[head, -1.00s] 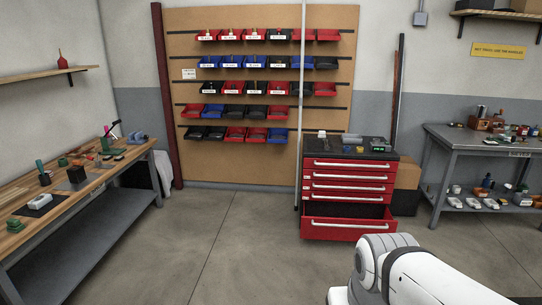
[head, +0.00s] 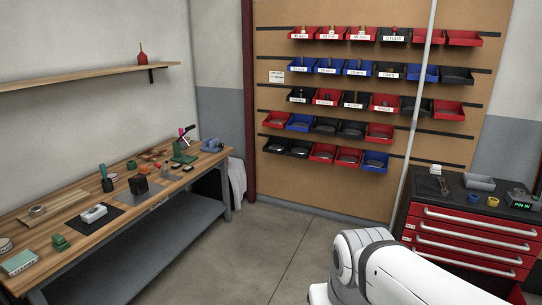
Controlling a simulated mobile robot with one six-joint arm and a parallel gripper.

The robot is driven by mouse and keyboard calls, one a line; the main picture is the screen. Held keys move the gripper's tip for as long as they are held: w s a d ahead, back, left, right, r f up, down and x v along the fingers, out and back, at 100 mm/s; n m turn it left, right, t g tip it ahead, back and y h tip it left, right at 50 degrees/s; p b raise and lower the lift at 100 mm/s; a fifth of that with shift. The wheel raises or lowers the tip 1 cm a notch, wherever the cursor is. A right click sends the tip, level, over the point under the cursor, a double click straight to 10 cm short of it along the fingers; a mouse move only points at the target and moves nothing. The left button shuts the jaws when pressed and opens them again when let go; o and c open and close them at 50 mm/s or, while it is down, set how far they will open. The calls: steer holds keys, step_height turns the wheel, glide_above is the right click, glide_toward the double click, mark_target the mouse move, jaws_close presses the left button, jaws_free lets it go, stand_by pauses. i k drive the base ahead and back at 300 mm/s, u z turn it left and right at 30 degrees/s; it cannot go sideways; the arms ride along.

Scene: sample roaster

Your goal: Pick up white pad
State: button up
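A white block-like piece (head: 94,213) lies on a dark mat (head: 75,221) on the wooden workbench at left. A small white item (head: 435,169) stands on the black top of the red tool cabinet at right. I cannot tell for sure which of these is the white pad. My gripper is outside the view; only a white link of my arm shows at the bottom right of centre.
The wooden workbench (head: 60,238) also bears a green block (head: 60,243), a dark block (head: 139,184), a tape roll (head: 37,210) and small tools. The red cabinet (head: 470,230) stands at right. A bin board (head: 290,190) fills the back wall. Floor between is clear.

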mark_target(435, 168)
steer(key=u, duration=0.1)
steer(key=i, duration=1.85)
steer(key=z, duration=0.2)
steer(key=i, duration=1.7)
steer(key=z, duration=1.25)
steer(key=i, duration=1.05)
steer(key=z, duration=1.1)
steer(key=i, duration=0.65)
steer(key=z, duration=0.25)
steer(key=k, duration=0.65)
steer(key=z, duration=0.25)
steer(key=i, duration=0.65)
steer(key=u, duration=0.15)
